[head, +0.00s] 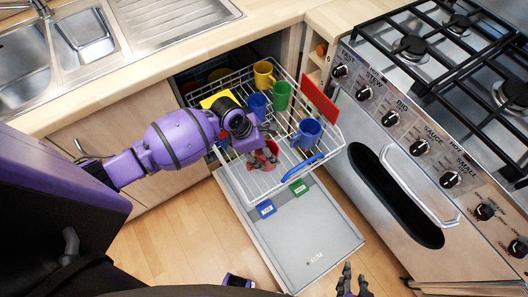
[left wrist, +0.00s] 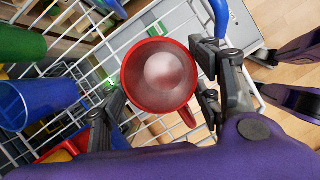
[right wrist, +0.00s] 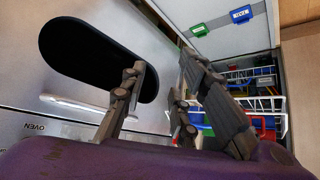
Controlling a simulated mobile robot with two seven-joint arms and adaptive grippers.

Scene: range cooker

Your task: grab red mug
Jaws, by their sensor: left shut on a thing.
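The red mug (head: 268,156) is in the pulled-out white wire dish rack (head: 335,152). In the left wrist view the red mug (left wrist: 134,80) sits between the fingers, its open top toward the camera and its handle at the lower right. My left gripper (head: 256,148) reaches in from above and is shut on the mug, partly hiding it in the head view. I cannot tell whether the mug touches the rack floor. My right gripper (head: 348,282) is low at the bottom of the head view, away from the rack. Its fingers (right wrist: 158,80) are spread and empty.
A yellow mug (head: 264,74), a green cup (head: 281,95) and blue mugs (head: 308,133) stand in the rack near the red mug. A red board (head: 320,100) stands at the rack's right edge. The cooker (head: 400,160) is close on the right; the counter (head: 150,75) lies behind.

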